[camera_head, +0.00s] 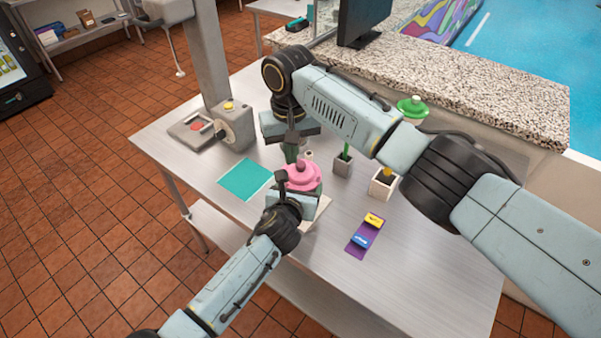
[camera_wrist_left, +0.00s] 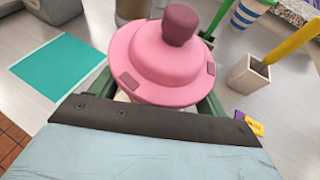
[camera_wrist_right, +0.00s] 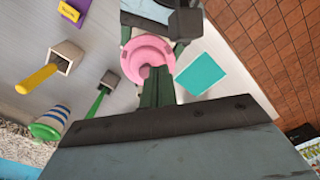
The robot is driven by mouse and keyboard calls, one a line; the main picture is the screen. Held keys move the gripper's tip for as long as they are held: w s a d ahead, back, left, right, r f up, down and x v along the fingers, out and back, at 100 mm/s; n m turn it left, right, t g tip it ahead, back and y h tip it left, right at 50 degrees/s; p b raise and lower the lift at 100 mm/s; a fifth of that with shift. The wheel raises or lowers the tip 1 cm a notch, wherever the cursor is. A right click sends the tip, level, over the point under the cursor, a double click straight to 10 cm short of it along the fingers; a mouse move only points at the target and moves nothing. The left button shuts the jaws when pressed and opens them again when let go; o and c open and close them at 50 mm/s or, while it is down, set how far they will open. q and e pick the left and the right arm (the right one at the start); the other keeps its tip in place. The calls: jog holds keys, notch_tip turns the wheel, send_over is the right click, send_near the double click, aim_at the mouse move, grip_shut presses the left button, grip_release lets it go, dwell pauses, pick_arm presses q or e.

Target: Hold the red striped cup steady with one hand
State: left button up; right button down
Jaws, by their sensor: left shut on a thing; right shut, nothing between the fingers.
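A cup with a pink lid (camera_head: 299,178) stands on the metal table. In the left wrist view the round pink lid (camera_wrist_left: 165,62) with its darker knob (camera_wrist_left: 180,24) covers nearly all of the cup; its body and any stripes are hidden. My left gripper (camera_head: 294,192) is shut on this cup, with a green finger on each side below the lid. My right gripper (camera_wrist_right: 157,88) is shut and empty. Its fingers point down over the lid, and in the right wrist view they overlap part of the pink lid (camera_wrist_right: 135,62). I cannot tell whether they touch it.
A teal mat (camera_head: 246,179) lies left of the cup. Two small holders, grey (camera_head: 342,166) and white (camera_head: 381,186), stand right of it. A blue-striped cup with a green lid (camera_head: 412,107) is farther back. A purple mat (camera_head: 357,245) lies in front. A grey machine (camera_head: 232,125) stands back left.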

jog(key=shift+s+a+f, duration=0.1)
jog(key=shift+a+f, duration=0.05)
jog(key=shift+a, duration=0.5)
jog(key=shift+f, duration=3)
jog(key=shift+f, duration=0.3)
jog(key=shift+r, duration=0.1)
jog(key=shift+r, duration=1.05)
send_over(318, 179)
jog(key=shift+d, duration=0.1)
dwell(0.4)
jog(key=shift+f, duration=0.45)
